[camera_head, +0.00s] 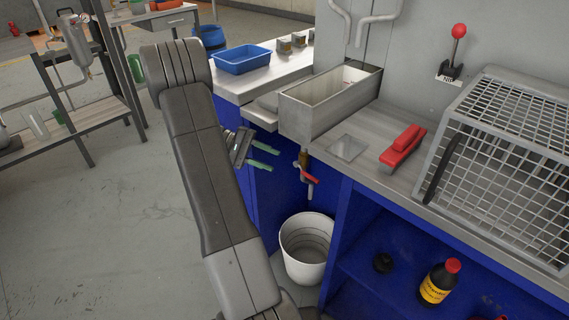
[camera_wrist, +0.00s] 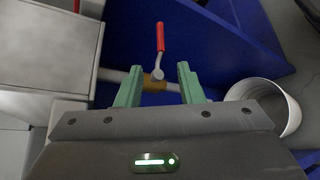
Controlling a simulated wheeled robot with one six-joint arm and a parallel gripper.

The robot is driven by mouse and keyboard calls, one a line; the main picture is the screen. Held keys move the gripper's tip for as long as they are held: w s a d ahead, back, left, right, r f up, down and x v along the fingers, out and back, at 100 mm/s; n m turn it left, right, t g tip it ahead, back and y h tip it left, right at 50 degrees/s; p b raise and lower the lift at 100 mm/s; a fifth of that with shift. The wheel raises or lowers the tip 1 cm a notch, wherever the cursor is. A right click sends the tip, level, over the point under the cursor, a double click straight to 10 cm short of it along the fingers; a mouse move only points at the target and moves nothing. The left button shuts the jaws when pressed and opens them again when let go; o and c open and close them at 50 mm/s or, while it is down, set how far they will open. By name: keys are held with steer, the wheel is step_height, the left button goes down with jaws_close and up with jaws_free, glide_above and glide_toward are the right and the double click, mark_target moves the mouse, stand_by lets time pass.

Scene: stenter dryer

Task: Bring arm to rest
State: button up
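My gripper (camera_head: 262,158) has green fingers and shows beside the blue front of the workbench, left of a red-handled valve (camera_head: 308,180). In the wrist view my gripper (camera_wrist: 159,88) is open, with its two green fingers apart and nothing between them. The valve's red lever (camera_wrist: 160,37) and brass body lie beyond the fingertips, apart from them as far as I can tell. My arm stretches up and forward through the middle of the head view.
A white bucket (camera_head: 306,249) stands on the floor below the valve. The workbench holds a metal box (camera_head: 312,116), a red-handled tool (camera_head: 402,146) and a wire cage (camera_head: 504,150). A blue tray (camera_head: 242,60) is further back. Open floor (camera_head: 130,235) lies to the left.

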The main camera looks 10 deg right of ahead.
mark_target(303, 174)
steer(key=shift+w+a+r, duration=0.2)
steer(key=shift+w+a, duration=0.05)
steer(key=shift+a, duration=0.4)
steer(key=shift+d, duration=0.1)
steer(key=b+x, duration=0.1)
steer(key=x, duration=1.2)
steer(key=shift+s+d+f+b, duration=0.15)
steer(key=shift+s+d+b, duration=0.05)
steer(key=shift+d+b, duration=0.15)
steer(key=shift+a, duration=0.1)
